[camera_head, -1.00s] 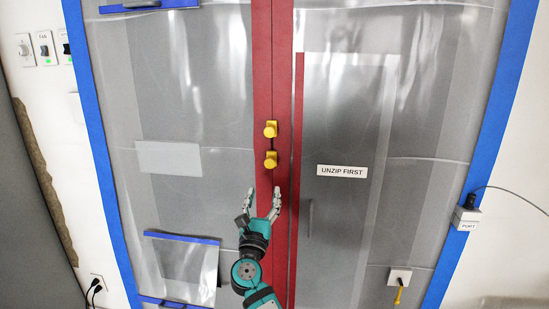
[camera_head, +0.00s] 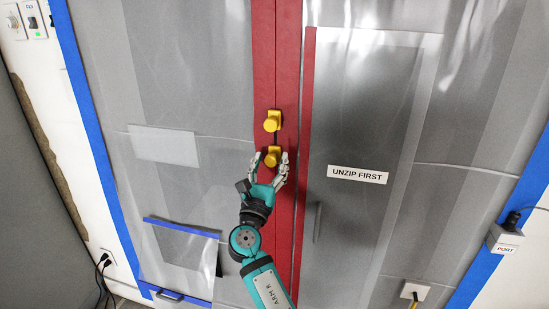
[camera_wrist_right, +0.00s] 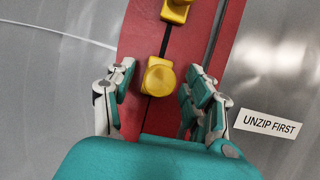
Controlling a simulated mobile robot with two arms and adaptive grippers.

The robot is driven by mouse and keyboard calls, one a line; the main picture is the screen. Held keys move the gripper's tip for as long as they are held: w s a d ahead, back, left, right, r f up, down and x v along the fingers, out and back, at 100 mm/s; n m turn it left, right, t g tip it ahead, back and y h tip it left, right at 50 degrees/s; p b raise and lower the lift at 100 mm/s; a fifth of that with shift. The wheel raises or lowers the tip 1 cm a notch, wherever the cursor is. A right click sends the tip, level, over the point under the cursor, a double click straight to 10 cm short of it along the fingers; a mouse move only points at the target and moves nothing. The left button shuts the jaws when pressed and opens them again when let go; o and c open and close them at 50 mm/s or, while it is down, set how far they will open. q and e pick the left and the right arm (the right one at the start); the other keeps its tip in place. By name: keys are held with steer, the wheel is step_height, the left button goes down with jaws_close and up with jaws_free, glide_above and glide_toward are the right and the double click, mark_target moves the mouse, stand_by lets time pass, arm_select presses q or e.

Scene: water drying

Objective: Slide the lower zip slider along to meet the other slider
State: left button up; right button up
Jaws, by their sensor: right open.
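Two yellow zip sliders sit on the red zip strip (camera_head: 285,60) of the plastic sheet wall. The upper slider (camera_head: 272,121) is just above the lower slider (camera_head: 272,156), with a small gap between them. My right gripper (camera_head: 271,160) is open, its fingers on either side of the lower slider's knob. In the right wrist view the lower slider (camera_wrist_right: 159,77) lies between the two open fingers (camera_wrist_right: 158,88), with visible room on both sides. The upper slider (camera_wrist_right: 177,10) is partly cut off at the top there. My left gripper is not in view.
A sign reading UNZIP FIRST (camera_head: 357,174) is on the sheet to the right. A clear flap with blue tape (camera_head: 182,228) hangs lower left. A port box with a cable (camera_head: 505,238) is at the far right. The sheet around the zip is unobstructed.

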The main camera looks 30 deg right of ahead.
mark_target(270, 146)
steer(key=shift+s+a+r, duration=0.1)
steer(key=shift+a, duration=0.05)
steer(key=shift+c, duration=0.5)
jaws_close()
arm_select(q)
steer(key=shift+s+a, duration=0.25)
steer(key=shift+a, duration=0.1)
arm_select(e)
step_height(270, 146, up, 5)
steer(key=p, duration=0.4)
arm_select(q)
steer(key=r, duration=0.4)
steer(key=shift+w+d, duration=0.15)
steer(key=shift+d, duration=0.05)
